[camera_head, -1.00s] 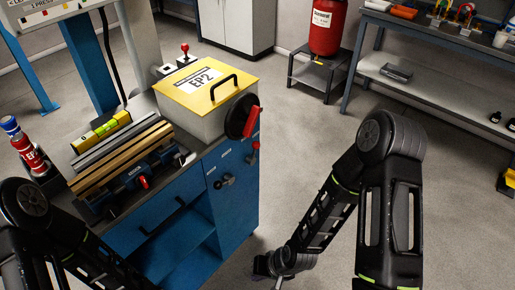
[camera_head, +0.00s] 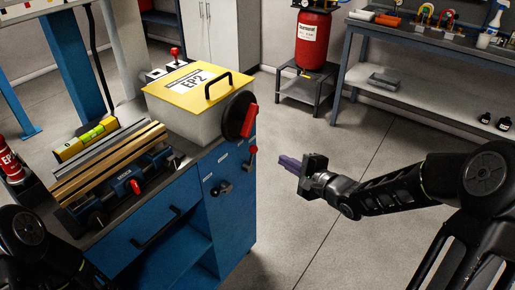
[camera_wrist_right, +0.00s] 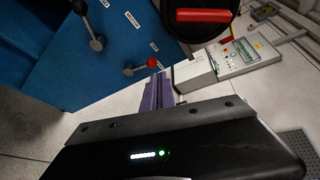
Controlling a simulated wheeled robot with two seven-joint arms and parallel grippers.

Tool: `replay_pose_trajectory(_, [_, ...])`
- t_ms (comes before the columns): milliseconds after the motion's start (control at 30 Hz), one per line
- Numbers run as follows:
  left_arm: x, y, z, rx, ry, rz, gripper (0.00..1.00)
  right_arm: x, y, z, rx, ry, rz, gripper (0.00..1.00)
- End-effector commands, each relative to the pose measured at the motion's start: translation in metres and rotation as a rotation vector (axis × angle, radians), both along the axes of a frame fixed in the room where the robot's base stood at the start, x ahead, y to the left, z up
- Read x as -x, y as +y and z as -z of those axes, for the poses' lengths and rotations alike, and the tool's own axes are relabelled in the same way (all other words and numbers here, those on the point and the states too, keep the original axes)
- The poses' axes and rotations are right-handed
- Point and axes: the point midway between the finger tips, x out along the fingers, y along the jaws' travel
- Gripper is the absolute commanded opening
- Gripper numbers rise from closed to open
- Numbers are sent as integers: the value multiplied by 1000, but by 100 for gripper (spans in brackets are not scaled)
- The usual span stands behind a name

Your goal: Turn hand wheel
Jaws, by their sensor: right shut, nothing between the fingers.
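The hand wheel (camera_head: 238,114) is a dark disc with a red handle, on the right side of the box marked EP2 (camera_head: 185,112) with a yellow lid. In the right wrist view the wheel (camera_wrist_right: 183,30) is at the top, its red handle lying across it. My right gripper (camera_head: 285,163) is shut and empty, to the right of the wheel and apart from it, pointing toward the bench. Its purple fingers (camera_wrist_right: 158,92) also show in the right wrist view, below the wheel. My left arm enters at the lower left, but its gripper is out of view.
The blue bench (camera_head: 165,235) carries a vise and bars (camera_head: 110,165). Below the wheel are a red knob (camera_head: 253,150) and a lever (camera_head: 221,188). A red tank (camera_head: 314,40) on a stand and a shelf bench (camera_head: 400,92) are behind. Floor right of the bench is clear.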

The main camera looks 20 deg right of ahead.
Motion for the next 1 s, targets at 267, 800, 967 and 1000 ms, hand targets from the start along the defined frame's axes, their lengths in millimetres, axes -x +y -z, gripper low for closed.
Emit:
replay_pose_trajectory(267, [-1, 0, 5, 1, -3, 1, 0, -2, 2, -30, -237, 13, 1, 0])
replay_pose_trajectory(800, [0, 0, 7, 1, -1, 1, 0, -13, 8, -27, -244, 16, 0, 0])
replay_pose_trajectory(967, [0, 0, 10, 1, -2, 2, 0, -33, 17, -23, -245, 17, 0, 0])
replay_pose_trajectory(1000, [0, 0, 11, 1, -2, 2, 0, -39, 19, -21, -245, 16, -1, 0])
